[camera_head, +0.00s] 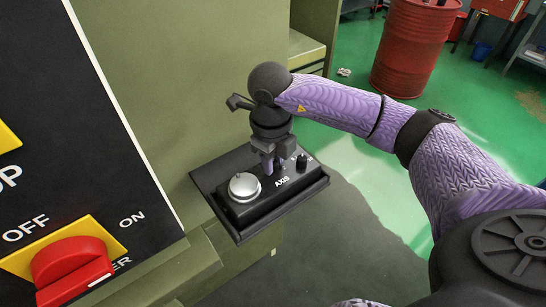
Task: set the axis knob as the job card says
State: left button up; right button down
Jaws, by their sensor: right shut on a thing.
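A black control box (290,191) sits on a dark shelf plate (215,200), with a white AXIS label on its front. My right gripper (269,168) points down at the box just above that label, its fingers closed on what seems to be the axis knob. The fingers hide the knob, so its pointer setting cannot be seen. A small black knob (301,161) stands just right of the fingers, apart from them. The job card does not show. My left gripper is not in view.
A round silver button (244,186) is close left of the fingers. A black panel (75,130) with a red OFF/ON rotary switch (72,268) fills the left. A green machine wall (190,70) stands behind. A red drum (411,48) stands on the green floor at back right.

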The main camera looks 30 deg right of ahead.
jog(key=c, duration=0.7)
grip_release()
jog(key=shift+c, duration=0.2)
jog(key=shift+o, duration=1.4)
notch_tip(320, 180, up, 10)
jog(key=shift+a+p, duration=0.2)
jog(key=shift+p, duration=0.1)
